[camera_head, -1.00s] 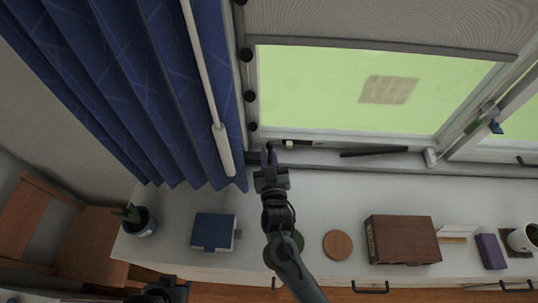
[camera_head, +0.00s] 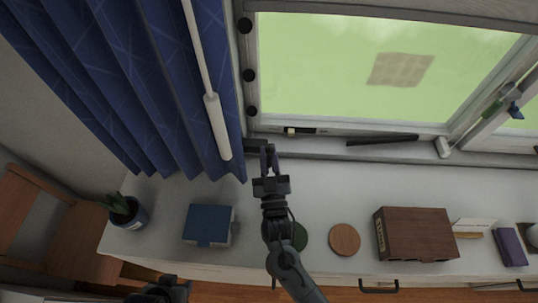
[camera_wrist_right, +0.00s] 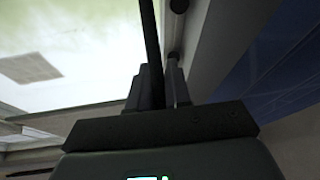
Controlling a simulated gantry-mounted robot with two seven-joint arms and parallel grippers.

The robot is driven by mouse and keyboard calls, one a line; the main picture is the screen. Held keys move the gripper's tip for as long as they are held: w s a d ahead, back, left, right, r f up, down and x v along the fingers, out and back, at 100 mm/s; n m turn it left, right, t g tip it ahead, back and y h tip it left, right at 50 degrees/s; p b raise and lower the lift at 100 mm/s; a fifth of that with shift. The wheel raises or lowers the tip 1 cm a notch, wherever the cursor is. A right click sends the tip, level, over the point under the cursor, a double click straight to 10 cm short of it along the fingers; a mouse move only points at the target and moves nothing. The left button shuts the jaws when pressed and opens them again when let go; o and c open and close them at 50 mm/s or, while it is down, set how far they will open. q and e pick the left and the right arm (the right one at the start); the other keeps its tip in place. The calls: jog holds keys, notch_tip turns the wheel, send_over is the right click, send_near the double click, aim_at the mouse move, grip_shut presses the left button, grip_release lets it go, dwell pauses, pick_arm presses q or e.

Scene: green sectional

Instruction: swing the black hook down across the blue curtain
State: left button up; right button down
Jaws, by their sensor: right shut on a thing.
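The blue curtain (camera_head: 150,85) hangs in folds at the left of the head view, with a white rod lying against its right part. My right gripper (camera_head: 268,160) is just right of the curtain's lower right corner, above the white counter. It is shut on the black hook, which shows as a short dark piece (camera_head: 257,147) at the fingertips, close to the curtain edge. In the right wrist view, the black hook (camera_wrist_right: 151,40) rises as a thin bar from between the fingers (camera_wrist_right: 162,88); its far end is out of frame. My left gripper (camera_head: 165,288) is low at the bottom left; its fingers are unclear.
A window (camera_head: 350,70) with round black knobs on its left frame stands behind. A long black bar (camera_head: 382,139) lies on the sill. The counter (camera_head: 330,195) holds a potted plant (camera_head: 126,212), blue box (camera_head: 208,225), round wooden coaster (camera_head: 344,239) and brown box (camera_head: 415,234).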

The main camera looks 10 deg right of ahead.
jog(key=c, duration=1.1)
grip_release()
jog(key=shift+c, duration=0.2)
jog(key=shift+s+f, duration=0.25)
jog(key=shift+s, duration=0.1)
jog(key=s, duration=1.2)
jog(key=shift+s+b, duration=0.25)
jog(key=shift+b, duration=0.2)
jog(key=shift+r, duration=0.1)
